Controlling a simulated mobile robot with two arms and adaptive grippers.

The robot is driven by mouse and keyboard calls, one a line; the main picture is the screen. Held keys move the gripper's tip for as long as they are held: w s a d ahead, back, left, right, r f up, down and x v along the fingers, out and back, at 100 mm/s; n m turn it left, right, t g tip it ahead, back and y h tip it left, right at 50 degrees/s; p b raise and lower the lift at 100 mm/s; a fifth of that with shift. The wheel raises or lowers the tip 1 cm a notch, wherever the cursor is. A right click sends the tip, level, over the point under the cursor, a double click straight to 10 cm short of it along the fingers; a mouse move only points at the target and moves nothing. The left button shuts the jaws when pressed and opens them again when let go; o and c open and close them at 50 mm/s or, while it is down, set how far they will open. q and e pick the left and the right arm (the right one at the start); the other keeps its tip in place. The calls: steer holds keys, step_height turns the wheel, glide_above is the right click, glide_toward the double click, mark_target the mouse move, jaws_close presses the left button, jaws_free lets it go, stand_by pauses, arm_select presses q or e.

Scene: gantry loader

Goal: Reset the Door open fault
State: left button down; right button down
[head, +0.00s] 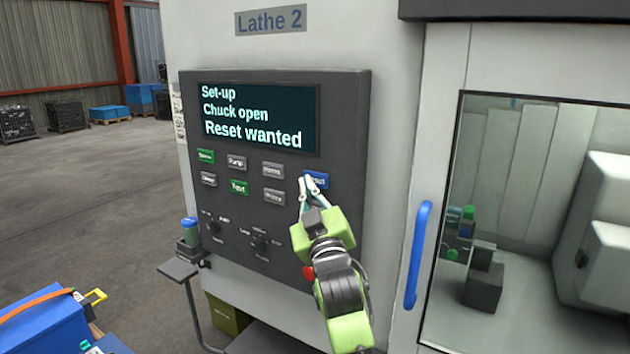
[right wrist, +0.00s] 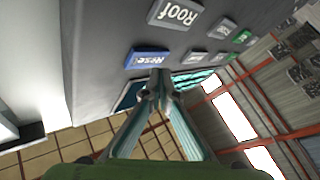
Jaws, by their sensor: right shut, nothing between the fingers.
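The grey control panel (head: 352,110) is on the machine marked Lathe 2. Its display (head: 258,118) reads "Set-up", "Chuck open" and "Reset wanted"; no door message shows. The blue reset button (head: 319,180) is at the panel's right side, partly covered by my fingers. It also shows in the right wrist view (right wrist: 147,58). My right gripper (head: 306,181) is shut and empty, its tips at the button's left part. In the right wrist view the tips (right wrist: 156,82) lie close beside the button. I cannot tell whether they touch it. My left gripper is not in view.
Other grey and green buttons (head: 239,187) and rotary knobs (head: 261,243) are close to the left of my right gripper. The blue door handle (head: 418,255) and the window stand to the right. A blue box (head: 40,325) is at the lower left. Open floor lies left.

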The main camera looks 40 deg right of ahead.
steer(key=shift+d, duration=0.1)
steer(key=shift+w+d, duration=0.15)
steer(key=shift+d, duration=0.2)
steer(key=shift+w+d+p, duration=0.15)
steer(key=shift+d+p, duration=0.2)
stand_by(0.8)
stand_by(0.3)
steer(key=shift+s+a, duration=0.3)
steer(key=shift+a, duration=0.45)
steer(key=a, duration=0.1)
steer(key=s+a, duration=0.1)
steer(key=a, duration=0.1)
steer(key=s+a, duration=0.1)
steer(key=shift+a, duration=0.3)
